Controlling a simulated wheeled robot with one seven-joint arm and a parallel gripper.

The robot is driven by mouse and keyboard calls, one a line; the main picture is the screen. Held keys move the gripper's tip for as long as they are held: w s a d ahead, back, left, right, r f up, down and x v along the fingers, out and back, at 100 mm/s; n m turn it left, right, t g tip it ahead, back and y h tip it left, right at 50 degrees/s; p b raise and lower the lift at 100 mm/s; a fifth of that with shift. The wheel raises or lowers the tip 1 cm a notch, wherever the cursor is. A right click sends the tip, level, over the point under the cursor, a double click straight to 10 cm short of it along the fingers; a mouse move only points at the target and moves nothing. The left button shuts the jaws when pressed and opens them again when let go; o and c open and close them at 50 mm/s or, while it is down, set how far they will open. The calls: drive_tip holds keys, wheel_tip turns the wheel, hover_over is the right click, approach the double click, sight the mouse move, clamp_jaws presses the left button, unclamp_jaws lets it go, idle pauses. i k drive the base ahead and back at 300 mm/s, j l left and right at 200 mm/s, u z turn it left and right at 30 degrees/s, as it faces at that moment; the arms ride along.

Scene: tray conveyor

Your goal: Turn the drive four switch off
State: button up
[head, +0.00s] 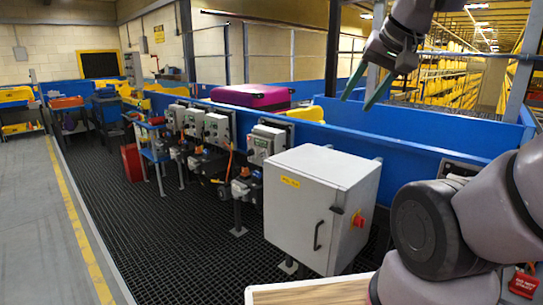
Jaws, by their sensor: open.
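Several grey control boxes are fixed in a row along the blue conveyor wall, including a near box (267,143), a middle box (217,129) and a far box (193,122). A large grey cabinet (303,222) stands nearest, with a yellow label, a door handle and a red and yellow rotary switch (358,219) on its right side. The labels are too small to read, so I cannot tell which switch is drive four. My gripper (358,98) is open and empty, its two teal fingers pointing down above the conveyor, up and right of the boxes and apart from them.
A magenta case (252,96) and a yellow tray (305,114) are on the conveyor. Motors (245,187) sit below the boxes. A wooden surface (310,293) is at the bottom edge. Dark grating (140,225) lies open at left. A metal post stands near my gripper.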

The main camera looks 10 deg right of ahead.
sight(270, 136)
drive_tip(key=i+j, duration=1.85)
drive_tip(key=i, duration=0.15)
